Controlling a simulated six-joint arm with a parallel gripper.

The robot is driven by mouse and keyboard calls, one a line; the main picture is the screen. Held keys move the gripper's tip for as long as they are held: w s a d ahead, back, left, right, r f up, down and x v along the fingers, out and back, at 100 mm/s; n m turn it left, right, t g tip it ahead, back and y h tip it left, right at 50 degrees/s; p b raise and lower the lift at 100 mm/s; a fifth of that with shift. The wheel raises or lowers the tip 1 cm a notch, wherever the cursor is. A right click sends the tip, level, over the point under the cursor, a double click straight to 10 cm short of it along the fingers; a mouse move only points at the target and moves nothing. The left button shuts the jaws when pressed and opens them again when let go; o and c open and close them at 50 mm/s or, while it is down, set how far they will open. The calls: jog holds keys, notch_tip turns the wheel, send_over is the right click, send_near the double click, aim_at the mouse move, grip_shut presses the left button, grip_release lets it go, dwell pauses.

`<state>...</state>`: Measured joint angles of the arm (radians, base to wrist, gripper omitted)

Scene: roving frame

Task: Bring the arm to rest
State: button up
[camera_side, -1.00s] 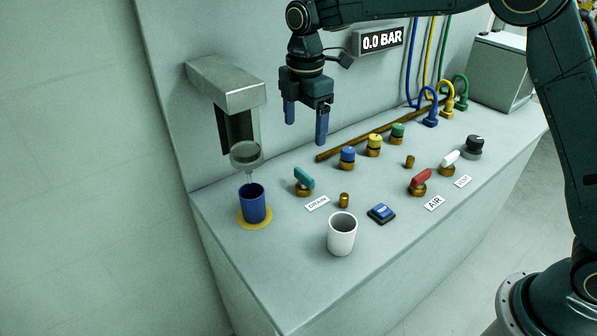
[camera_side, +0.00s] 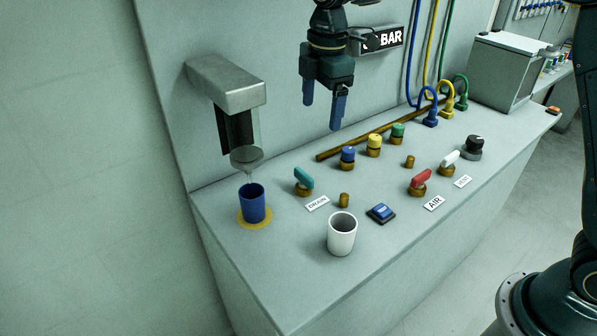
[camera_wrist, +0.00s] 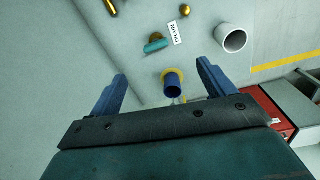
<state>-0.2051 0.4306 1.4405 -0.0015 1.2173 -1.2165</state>
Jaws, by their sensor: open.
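My gripper (camera_side: 322,108) hangs above the back of the bench (camera_side: 300,270), fingers pointing down, open with nothing between them. It is well clear of the bench top. In the wrist view my gripper (camera_wrist: 162,90) shows its two blue fingers apart. Past them, far below, is a blue cup (camera_wrist: 172,88), which stands upright on a yellow ring under the dispenser (camera_side: 232,90) in the side view (camera_side: 254,205).
A white cup (camera_side: 342,235) stands near the front edge. The teal drain valve (camera_side: 304,180), red air valve (camera_side: 420,182), white vent valve (camera_side: 449,160) and blue button (camera_side: 381,213) stick up from the bench. A pressure display (camera_side: 388,40) is partly hidden behind my arm.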

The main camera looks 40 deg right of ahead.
jog(key=s+d+r+m+t, duration=0.1)
jog(key=s+d+r+m, duration=0.25)
jog(key=s, duration=0.45)
jog(key=s+d+r+m+t, duration=0.25)
jog(key=s+r+m, duration=0.2)
jog(key=s, duration=0.25)
jog(key=s+d+f+m, duration=0.2)
jog(key=s+m, duration=0.2)
jog(key=s, duration=0.4)
jog(key=s+d+f+m+t, duration=0.1)
jog(key=s+d+f+m, duration=0.1)
jog(key=s, duration=0.5)
jog(key=shift+s+f+m, duration=0.4)
jog(key=shift+f+m, duration=0.2)
jog(key=shift+m, duration=0.6)
